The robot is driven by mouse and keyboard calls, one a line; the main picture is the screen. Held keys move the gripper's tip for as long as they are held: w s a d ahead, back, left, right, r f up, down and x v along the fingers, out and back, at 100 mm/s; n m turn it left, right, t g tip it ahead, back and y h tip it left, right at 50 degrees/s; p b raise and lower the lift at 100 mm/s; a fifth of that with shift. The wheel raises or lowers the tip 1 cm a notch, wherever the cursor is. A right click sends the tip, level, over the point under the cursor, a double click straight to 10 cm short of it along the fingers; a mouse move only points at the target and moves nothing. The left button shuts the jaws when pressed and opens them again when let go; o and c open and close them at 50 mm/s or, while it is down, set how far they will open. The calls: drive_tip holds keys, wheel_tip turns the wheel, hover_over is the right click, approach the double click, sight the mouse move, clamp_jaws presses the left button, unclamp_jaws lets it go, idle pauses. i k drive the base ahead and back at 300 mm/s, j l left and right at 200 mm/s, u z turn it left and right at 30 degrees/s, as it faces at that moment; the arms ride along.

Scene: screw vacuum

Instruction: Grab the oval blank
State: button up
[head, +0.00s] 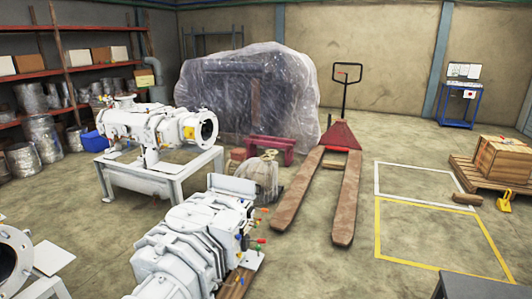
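I cannot pick out an oval blank with certainty in the head view. A large white screw vacuum pump (150,125) lies on a white stand (165,175), with a round open flange at its right end. A second white machine (185,250) with small coloured handles stands at the bottom middle, cut off by the lower edge. A white round flange (12,262) shows at the lower left edge, partly out of view. My gripper is not in view.
A pallet jack (340,140) has long brown forks on the floor. A wrapped load (250,95) stands behind. A wooden crate (502,157) sits on a pallet at right. Shelves (60,70) line the left wall. The yellow-marked floor area (435,235) is clear.

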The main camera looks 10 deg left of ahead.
sight(194, 217)
drive_tip(key=i, duration=1.25)
drive_tip(key=i+j+z, duration=0.1)
drive_tip(key=i, duration=1.15)
drive_tip(key=i+j+u, duration=0.15)
drive_tip(key=u, duration=0.3)
drive_tip(key=i+u, duration=0.35)
drive_tip(key=u, duration=0.15)
drive_tip(key=i+u, duration=0.25)
drive_tip(key=u, duration=0.2)
drive_tip(key=i+l+u, duration=0.2)
drive_tip(key=u, duration=0.25)
drive_tip(key=i+l+u, duration=0.25)
drive_tip(key=u, duration=0.25)
drive_tip(key=i+l+u, duration=0.15)
drive_tip(key=i+u, duration=0.15)
